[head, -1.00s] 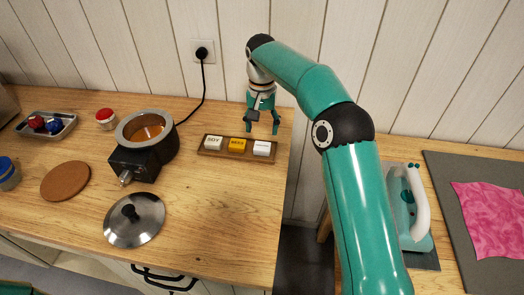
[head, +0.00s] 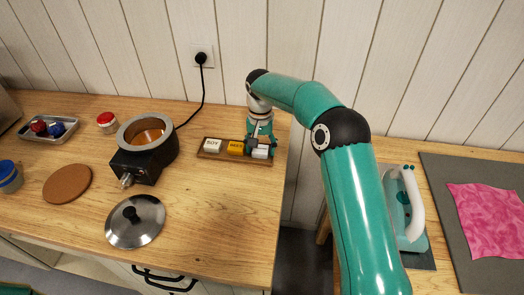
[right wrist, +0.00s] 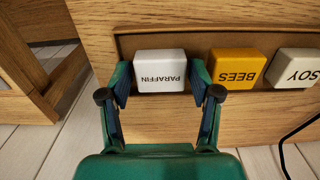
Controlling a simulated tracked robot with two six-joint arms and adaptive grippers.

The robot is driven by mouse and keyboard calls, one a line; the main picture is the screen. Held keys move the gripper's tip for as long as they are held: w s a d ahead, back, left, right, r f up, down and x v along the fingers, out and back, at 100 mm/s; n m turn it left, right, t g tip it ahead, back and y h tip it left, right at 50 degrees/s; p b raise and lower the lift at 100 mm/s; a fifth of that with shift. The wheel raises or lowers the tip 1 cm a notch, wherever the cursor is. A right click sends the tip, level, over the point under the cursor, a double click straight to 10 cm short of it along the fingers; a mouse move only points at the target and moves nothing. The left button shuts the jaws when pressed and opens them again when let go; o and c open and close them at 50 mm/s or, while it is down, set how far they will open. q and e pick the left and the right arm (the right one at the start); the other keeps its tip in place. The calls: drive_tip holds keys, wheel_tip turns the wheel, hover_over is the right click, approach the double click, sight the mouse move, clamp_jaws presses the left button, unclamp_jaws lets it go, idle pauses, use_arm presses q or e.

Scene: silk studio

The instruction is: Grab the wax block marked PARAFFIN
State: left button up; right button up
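The white wax block marked PARAFFIN (right wrist: 160,70) sits at the end of a wooden tray (head: 208,155); in the head view the block (head: 260,154) is at the tray's right end, partly hidden by my right gripper (head: 260,149). In the right wrist view my right gripper (right wrist: 161,82) has one finger on each side of the block, with small gaps between fingers and block. It is open and down at block height. My left gripper is not in view.
A yellow BEES block (right wrist: 237,67) and a white SOY block (right wrist: 296,68) share the tray. A wax pot (head: 146,160), its lid (head: 135,222) and a cork mat (head: 67,183) stand left. The worktop's right edge is close to the tray.

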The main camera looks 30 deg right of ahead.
drive_tip(key=c, duration=0.7)
drive_tip(key=shift+r, duration=0.15)
